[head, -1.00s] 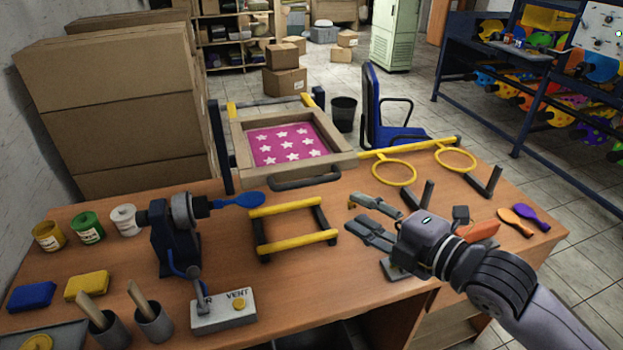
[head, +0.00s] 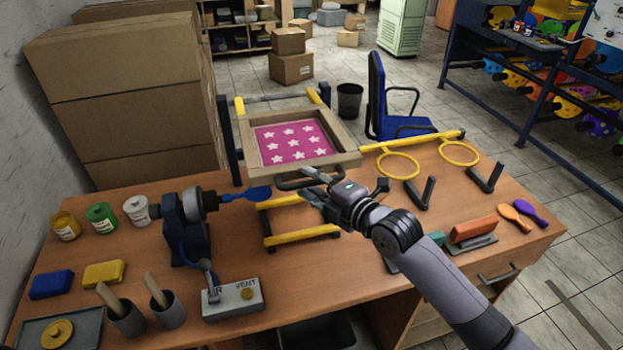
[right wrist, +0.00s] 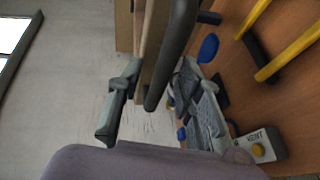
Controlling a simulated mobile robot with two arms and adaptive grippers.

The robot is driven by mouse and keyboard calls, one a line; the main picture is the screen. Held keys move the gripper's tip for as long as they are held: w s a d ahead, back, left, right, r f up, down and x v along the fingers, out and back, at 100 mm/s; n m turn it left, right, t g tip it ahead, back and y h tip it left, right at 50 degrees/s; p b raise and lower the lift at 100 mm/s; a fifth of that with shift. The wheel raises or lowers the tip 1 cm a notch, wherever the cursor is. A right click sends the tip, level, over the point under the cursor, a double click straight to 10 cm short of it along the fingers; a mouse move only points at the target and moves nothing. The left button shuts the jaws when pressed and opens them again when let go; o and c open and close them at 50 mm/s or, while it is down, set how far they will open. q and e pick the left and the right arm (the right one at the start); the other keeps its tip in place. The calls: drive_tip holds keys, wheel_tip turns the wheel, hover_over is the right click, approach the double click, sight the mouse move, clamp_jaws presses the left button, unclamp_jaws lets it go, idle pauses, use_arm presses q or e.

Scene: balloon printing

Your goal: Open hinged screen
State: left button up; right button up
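The hinged screen (head: 293,143) is a wooden frame around a magenta panel with white stars. It lies low and roughly flat at the back of the table. A dark bar handle (head: 290,184) runs along its front edge. My right gripper (head: 313,183) is at this handle in the head view and partly covers it. In the right wrist view, my right gripper (right wrist: 160,82) has its fingers spread, with the dark handle (right wrist: 176,48) and wooden edge (right wrist: 150,45) seen between them. I cannot tell whether they touch. My left gripper is not in view.
A yellow-railed stand (head: 303,236) sits below my right gripper. A blue-tipped device (head: 188,215) and a grey vent box (head: 233,298) stand to its left. Yellow rings (head: 460,153) are on the right. A blue chair (head: 385,105) stands behind the table.

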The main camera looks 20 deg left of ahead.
drive_tip(key=shift+a, duration=0.15)
drive_tip(key=shift+c, duration=0.6)
clamp_jaws()
drive_tip(key=shift+w, duration=0.1)
